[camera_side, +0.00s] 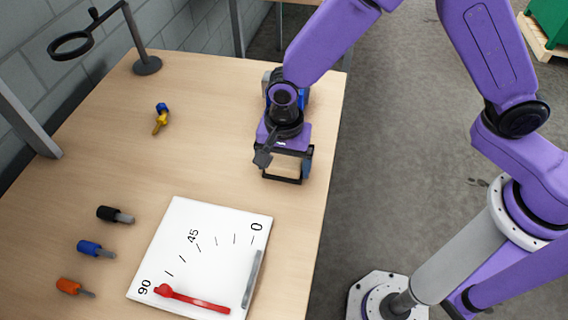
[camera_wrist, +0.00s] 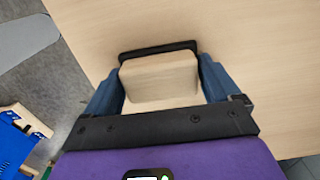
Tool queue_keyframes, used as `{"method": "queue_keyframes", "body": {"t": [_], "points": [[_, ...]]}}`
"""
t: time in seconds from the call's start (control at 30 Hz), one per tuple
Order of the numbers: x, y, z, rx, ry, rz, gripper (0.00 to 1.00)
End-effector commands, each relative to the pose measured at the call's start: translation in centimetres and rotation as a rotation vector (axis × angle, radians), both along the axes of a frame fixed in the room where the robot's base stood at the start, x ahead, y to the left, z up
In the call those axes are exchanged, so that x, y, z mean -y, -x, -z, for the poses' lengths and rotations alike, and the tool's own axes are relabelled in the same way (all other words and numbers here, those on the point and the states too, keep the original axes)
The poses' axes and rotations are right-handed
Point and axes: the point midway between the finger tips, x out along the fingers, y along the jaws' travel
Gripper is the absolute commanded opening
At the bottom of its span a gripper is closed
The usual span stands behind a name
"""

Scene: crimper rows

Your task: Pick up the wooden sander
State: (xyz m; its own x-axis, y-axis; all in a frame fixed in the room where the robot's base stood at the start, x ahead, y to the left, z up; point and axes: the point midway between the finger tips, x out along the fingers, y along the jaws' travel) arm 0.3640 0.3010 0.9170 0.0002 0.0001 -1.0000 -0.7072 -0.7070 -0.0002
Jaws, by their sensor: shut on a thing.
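The wooden sander (camera_wrist: 160,80) is a pale wood block with rounded corners in the wrist view. It sits between the two blue fingers of my gripper (camera_wrist: 163,68), which are shut on it from left and right. A black bar runs along the block's far edge. In the side view my gripper (camera_side: 286,170) is low over the right part of the table, pointing down. There the sander cannot be told apart from the similar-coloured table. I cannot tell whether it still touches the tabletop.
A white angle board (camera_side: 195,255) with a red pointer lies at the front. Black (camera_side: 112,214), blue (camera_side: 90,247) and orange (camera_side: 70,286) tools lie left. A yellow-blue tool (camera_side: 161,118) and a ring stand (camera_side: 147,64) are farther back. The table's right edge is close.

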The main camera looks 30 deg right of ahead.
Motion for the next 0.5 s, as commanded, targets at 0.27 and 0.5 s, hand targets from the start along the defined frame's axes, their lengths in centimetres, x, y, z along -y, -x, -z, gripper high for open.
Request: {"method": "queue_keyframes", "body": {"t": [0.27,0.5], "points": [[-0.1,0.0,-0.8,0.001,-0.001,-0.001,0.56],[0.3,0.4,-3.8,0.002,-0.002,-0.001,0.56]]}}
